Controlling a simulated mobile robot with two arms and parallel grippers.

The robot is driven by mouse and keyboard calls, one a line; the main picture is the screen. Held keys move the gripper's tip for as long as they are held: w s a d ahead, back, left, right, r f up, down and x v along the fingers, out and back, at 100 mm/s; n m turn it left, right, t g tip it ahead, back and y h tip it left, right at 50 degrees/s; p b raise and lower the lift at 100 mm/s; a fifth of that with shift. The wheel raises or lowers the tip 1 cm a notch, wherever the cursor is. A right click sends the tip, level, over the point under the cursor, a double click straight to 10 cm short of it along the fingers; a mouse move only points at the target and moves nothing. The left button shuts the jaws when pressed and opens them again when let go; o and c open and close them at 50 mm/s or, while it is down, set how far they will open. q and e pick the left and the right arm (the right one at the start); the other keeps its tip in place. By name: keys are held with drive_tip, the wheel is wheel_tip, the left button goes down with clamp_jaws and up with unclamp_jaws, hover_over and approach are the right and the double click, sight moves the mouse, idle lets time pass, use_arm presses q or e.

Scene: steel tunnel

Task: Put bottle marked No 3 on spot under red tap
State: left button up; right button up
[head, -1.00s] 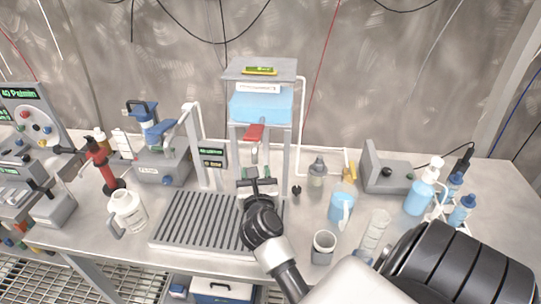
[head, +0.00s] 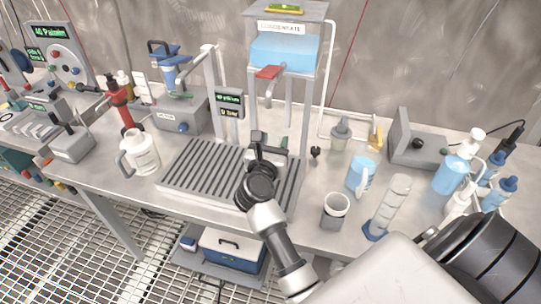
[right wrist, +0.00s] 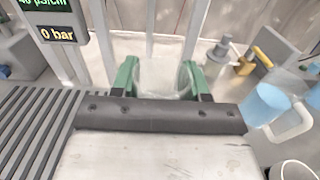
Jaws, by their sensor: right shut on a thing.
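My right gripper (head: 268,145) is shut on a clear, pale bottle (right wrist: 162,78), which stands between its two green fingers (right wrist: 161,80) in the right wrist view. The arm hides the bottle almost fully in the head view, and no marking on it can be read. The red tap (head: 269,72) sticks out from the front of the blue tank above, and the gripper is below it, over the back right of the slatted tray (head: 200,175). The spot itself is hidden, and I cannot tell whether the bottle touches the surface. My left gripper is out of view.
The blue tank (head: 285,52) stands on thin posts around the gripper's far side. A display panel (head: 229,104) is close on the left. A blue mug (head: 361,174), a grey cup (head: 335,210) and a clear cylinder (head: 389,207) stand to the right. A white jug (head: 141,153) is left.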

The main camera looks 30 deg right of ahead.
drive_tip(key=shift+w+a+f, duration=0.2)
drive_tip(key=shift+w+f, duration=0.2)
drive_tip(key=shift+w, duration=0.15)
wheel_tip(320, 180, down, 4)
drive_tip(key=shift+r, duration=0.1)
drive_tip(key=shift+f+b, duration=0.2)
drive_tip(key=shift+b, duration=0.1)
drive_tip(key=o, duration=1)
drive_tip(key=shift+r, duration=0.1)
